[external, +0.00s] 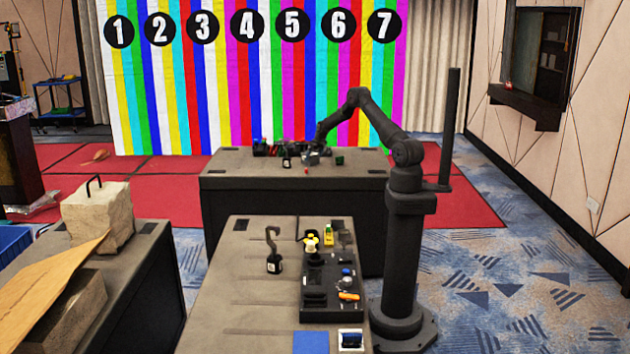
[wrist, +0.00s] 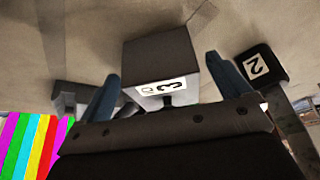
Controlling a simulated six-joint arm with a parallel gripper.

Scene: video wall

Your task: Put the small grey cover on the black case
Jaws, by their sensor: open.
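My gripper (wrist: 164,72) is open, with its two blue-grey fingers apart on either side of a small grey box-like piece (wrist: 150,58). This piece carries a white label with a 3, and I take it to be the grey cover. I cannot tell whether the fingers touch it. In the external view my gripper (external: 312,148) is low over the far table, just above a small grey piece (external: 311,159). A black piece with a label 2 (wrist: 268,62) lies to the right in the wrist view. I cannot tell which dark object is the black case.
Several dark objects (external: 268,149) stand left of my gripper on the far table (external: 230,168). A small green-black block (external: 339,160) is to its right. The near table (external: 235,290) holds a black tray (external: 318,317) with small items. The far table's front left is bare.

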